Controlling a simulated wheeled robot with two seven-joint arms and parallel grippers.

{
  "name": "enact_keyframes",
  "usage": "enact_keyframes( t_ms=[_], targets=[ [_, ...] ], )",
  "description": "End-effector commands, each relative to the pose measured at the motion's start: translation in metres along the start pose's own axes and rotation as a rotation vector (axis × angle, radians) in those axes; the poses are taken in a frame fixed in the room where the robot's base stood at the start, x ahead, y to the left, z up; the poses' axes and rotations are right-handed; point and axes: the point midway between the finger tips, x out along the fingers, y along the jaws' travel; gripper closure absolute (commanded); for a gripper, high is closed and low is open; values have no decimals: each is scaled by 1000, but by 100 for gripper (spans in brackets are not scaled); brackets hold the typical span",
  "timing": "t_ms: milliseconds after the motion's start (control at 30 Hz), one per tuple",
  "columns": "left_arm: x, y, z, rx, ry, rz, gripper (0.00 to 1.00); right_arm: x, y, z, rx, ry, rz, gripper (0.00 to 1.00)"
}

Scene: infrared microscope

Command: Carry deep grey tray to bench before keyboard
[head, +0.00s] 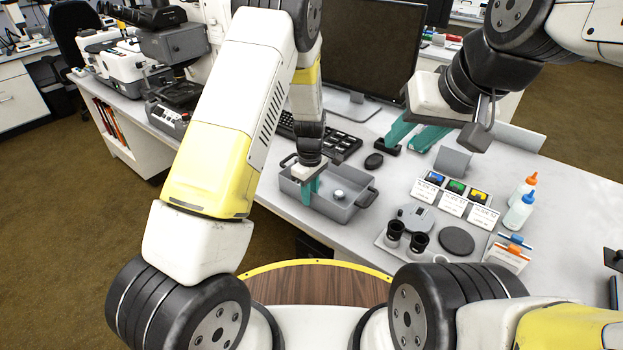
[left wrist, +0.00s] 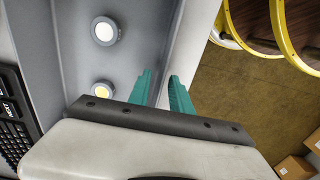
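The deep grey tray (head: 352,210) stands on the bench in front of the keyboard (head: 338,143), with a dark handle at each end. Small round grey pieces lie inside it; the wrist view shows one with a white top (left wrist: 105,31) and one with a yellowish top (left wrist: 98,92). My left gripper (head: 311,192) points down at the tray. In the left wrist view its teal fingers (left wrist: 162,88) are apart, seemingly on either side of a tray wall (left wrist: 168,62); contact is unclear. My right gripper (head: 415,136) is open and empty above the bench near the mouse.
Labelled sample cards (head: 455,198), a flat holder with eyepieces (head: 410,240) and bottles (head: 519,211) occupy the right. A microscope (head: 172,90) stands left.

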Motion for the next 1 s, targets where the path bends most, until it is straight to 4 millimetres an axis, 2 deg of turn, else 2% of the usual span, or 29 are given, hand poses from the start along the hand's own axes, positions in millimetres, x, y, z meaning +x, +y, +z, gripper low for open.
enact_keyframes(
  t_ms=[33,300,667,767,867,1000],
  targets=[
    [-12,1,0,1,1,4,75,0,0,0,0,0,0,64],
    [-70,1,0,2,1,4,75,0,0,0,0,0,0,64],
    [-115,-4,-1,15,-8,17,75,0,0,0,0,0,0,64],
    [-143,-14,-4,63,-26,60,75,0,0,0,0,0,0,64],
    [-185,-35,-5,150,-42,131,75,0,0,0,0,0,0,64],
    [-244,-75,-3,309,-30,242,75,0,0,0,0,0,0,64]
  ],
)
